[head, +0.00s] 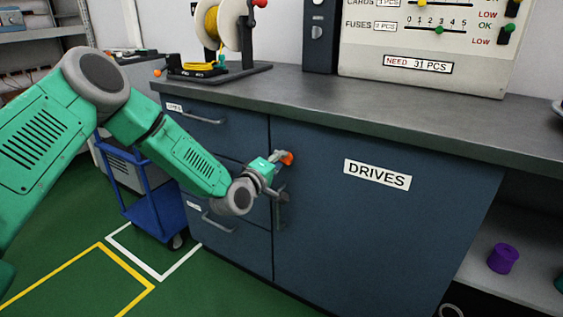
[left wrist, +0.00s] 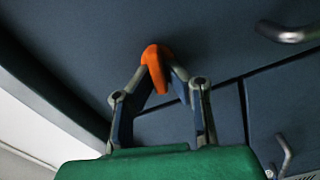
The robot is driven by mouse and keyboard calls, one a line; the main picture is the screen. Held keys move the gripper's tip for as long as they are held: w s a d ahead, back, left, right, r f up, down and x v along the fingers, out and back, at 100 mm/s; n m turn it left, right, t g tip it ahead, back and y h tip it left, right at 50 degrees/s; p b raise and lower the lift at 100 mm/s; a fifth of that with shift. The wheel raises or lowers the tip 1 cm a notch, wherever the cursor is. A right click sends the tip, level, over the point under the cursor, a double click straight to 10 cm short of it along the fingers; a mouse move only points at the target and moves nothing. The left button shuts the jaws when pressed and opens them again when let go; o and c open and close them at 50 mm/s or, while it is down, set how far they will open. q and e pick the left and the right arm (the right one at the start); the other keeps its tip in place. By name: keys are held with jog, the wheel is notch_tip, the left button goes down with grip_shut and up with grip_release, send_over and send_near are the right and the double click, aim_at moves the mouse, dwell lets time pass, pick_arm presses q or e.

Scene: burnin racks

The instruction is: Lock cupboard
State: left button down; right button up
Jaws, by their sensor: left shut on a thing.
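The cupboard door (head: 365,235) is dark blue with a white "DRIVES" label and stands shut under the grey worktop. An orange knob (head: 289,158) sits near the door's upper left edge. My left gripper (head: 280,158) is at this knob, its fingers closed on it. In the left wrist view the two fingertips (left wrist: 162,70) meet around the orange knob (left wrist: 154,62). A grey door handle (head: 281,208) is just below, partly behind my wrist. It is not clear which way the knob is turned. My right gripper is not in view.
Drawers with grey handles (head: 203,117) are left of the door. The worktop (head: 330,97) carries a cable spool (head: 228,22) and a gauge panel (head: 425,45). A blue cart (head: 155,205) stands at the left. A purple spool (head: 503,258) sits on the open shelf at right.

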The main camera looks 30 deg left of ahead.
pick_arm(q)
jog(key=shift+w+a+n+b, duration=0.15)
jog(key=shift+n+b, duration=0.1)
jog(key=shift+n, duration=0.45)
jog(key=shift+s+a+n+b, duration=0.15)
jog(key=shift+n+b, duration=0.1)
jog(key=shift+n, duration=0.45)
jog(key=shift+w, duration=0.1)
jog(key=c, duration=1.7)
grip_release()
jog(key=shift+c, duration=0.2)
jog(key=shift+o, duration=0.7)
jog(key=shift+f, duration=0.25)
jog(key=s+a, duration=0.1)
jog(key=s, duration=1)
jog(key=shift+s, duration=0.4)
